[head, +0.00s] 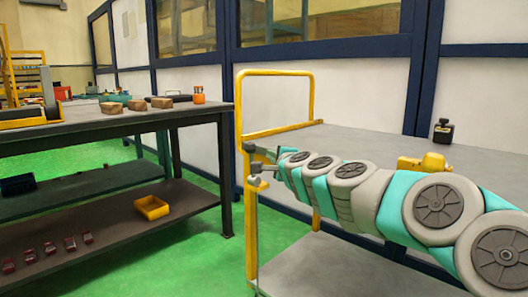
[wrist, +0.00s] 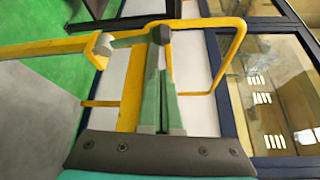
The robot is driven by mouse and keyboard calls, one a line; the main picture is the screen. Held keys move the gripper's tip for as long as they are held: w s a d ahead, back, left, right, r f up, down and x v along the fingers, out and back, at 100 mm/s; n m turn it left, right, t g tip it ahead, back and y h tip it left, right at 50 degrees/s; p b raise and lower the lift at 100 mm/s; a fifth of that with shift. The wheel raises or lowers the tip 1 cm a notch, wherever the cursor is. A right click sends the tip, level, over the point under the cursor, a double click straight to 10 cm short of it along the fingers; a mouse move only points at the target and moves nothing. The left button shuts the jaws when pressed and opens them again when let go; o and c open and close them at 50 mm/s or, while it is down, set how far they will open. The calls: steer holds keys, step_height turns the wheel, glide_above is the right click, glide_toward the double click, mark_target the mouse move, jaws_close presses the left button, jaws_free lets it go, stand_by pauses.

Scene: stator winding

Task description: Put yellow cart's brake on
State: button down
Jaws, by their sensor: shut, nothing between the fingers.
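The yellow cart has a tall yellow tube handle (head: 275,72) and grey shelves; its yellow frame (wrist: 45,48) also crosses the wrist view. A short grey-green bar (wrist: 127,39), which looks like the brake lever, sticks out from a yellow mount (wrist: 103,45) on that frame. My gripper (wrist: 160,36) is shut and empty, its dark fingertips at the free end of the bar. I cannot tell whether they touch. In the head view, my gripper (head: 250,148) is beside the cart's near left post, where the lever is small and partly hidden.
A dark bottle (head: 443,131) and a yellow object (head: 424,162) are on the cart's top shelf (head: 375,143). A dark workbench (head: 60,132) with brown blocks stands to the left. A yellow bin (head: 151,207) is on its lower shelf. Green floor lies between bench and cart.

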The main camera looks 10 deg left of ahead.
steer(key=shift+w, duration=0.1)
steer(key=shift+x, duration=4.85)
steer(key=shift+a+f, duration=0.1)
steer(key=shift+a, duration=0.1)
